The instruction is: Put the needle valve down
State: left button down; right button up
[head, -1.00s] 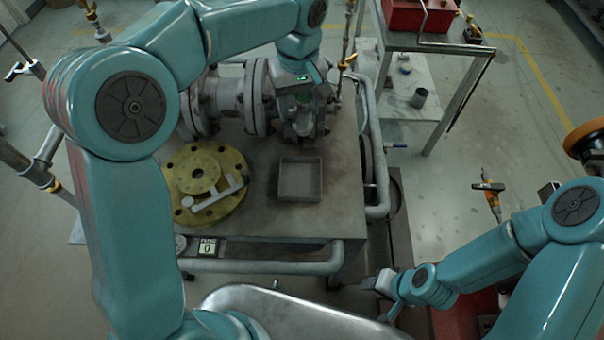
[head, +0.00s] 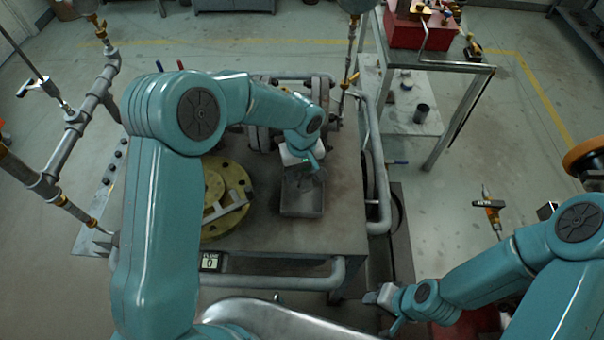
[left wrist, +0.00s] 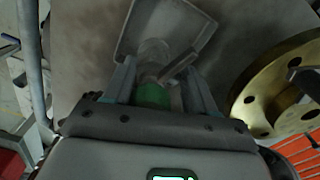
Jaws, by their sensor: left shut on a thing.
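The needle valve (left wrist: 152,94), a small metal body with a green band, sits between the fingers of my left gripper (left wrist: 158,88) in the left wrist view. The gripper is shut on it. Beyond the valve lies the shallow grey tray (left wrist: 200,27). In the head view my left gripper (head: 308,170) is over the back part of the tray (head: 302,208), and the valve is hardly distinguishable there. I cannot tell whether the valve touches the tray floor. My right gripper (head: 378,297) is low at the front, away from the tray; its jaw opening is unclear.
A yellow flange (head: 238,185) with a pale grey tool (head: 226,208) on it lies left of the tray. Flanged grey pipework (head: 318,95) stands behind. A pipe rail (head: 380,180) runs along the right edge. The bench (head: 342,215) right of the tray is bare.

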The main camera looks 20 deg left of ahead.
pick_arm(q)
jog(key=shift+w+a+f, duration=0.1)
jog(key=shift+w+f, duration=0.05)
jog(key=shift+f, duration=0.45)
jog(key=shift+w+f, duration=0.1)
jog(key=shift+f, duration=0.5)
jog(key=shift+s+r, duration=0.1)
jog(key=shift+s, duration=0.05)
jog(key=shift+f, duration=0.25)
jog(key=shift+c, duration=1.7)
grip_release()
jog(key=shift+r, duration=0.1)
